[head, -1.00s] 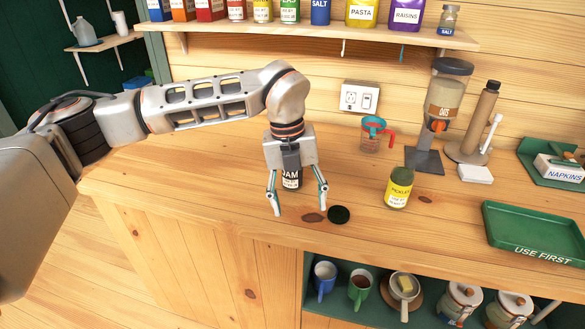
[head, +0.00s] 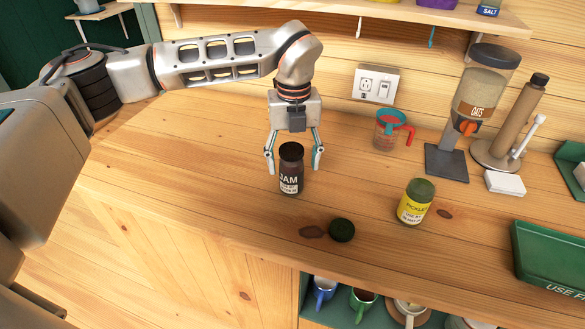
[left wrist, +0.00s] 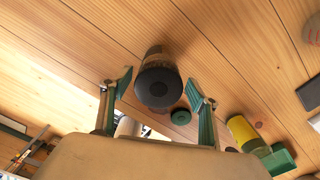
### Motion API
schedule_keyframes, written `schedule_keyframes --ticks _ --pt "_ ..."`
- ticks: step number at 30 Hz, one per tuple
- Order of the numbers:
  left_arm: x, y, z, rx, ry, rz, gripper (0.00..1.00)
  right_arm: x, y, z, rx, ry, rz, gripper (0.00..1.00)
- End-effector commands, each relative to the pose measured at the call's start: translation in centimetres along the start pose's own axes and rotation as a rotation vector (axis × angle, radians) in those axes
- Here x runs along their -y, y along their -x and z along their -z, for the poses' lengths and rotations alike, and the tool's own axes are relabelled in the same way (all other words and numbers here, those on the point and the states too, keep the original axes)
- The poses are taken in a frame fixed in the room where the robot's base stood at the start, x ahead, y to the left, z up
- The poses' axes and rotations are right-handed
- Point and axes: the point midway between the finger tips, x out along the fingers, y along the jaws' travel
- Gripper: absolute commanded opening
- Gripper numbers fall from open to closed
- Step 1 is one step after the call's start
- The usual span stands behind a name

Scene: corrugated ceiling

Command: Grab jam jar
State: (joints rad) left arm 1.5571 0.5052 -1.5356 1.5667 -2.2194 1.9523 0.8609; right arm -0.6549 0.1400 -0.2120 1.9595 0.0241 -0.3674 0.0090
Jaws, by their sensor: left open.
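The jam jar (head: 291,170), dark with a black lid and a white-lettered JAM label, stands upright on the wooden counter. My left gripper (head: 294,169) is open, pointing down, with one finger seen on each side of the jar. The jar overlaps the lower gap between the fingers in the head view, and the gripper body is above and behind it. In the left wrist view the jar's dark lid (left wrist: 158,84) shows between and just beyond the open fingertips. I see no clear contact. My right gripper is in neither view.
A measuring cup (head: 388,131), oats dispenser (head: 477,95) and green tray (head: 550,255) are farther right. The counter left of the jam jar is clear.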

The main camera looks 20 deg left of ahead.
Motion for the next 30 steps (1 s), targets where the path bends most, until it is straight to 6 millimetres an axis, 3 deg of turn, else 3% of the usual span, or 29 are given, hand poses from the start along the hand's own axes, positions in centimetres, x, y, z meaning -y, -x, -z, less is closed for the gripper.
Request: schedule_keyframes --ticks 12,21,27,30 --pt "-0.4 -5.0 -0.8 -0.001 -0.001 0.0 0.61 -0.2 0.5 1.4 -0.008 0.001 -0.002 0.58" --pt "-0.4 -5.4 -0.8 0.001 -0.001 0.001 0.61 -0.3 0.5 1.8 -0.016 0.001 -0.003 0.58" --pt "-0.4 -5.4 -0.8 0.001 -0.001 0.001 0.09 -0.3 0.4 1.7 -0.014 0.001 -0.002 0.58" --pt "-0.4 -5.3 -0.8 0.002 -0.001 0.002 0.06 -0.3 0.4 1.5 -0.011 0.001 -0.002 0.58"
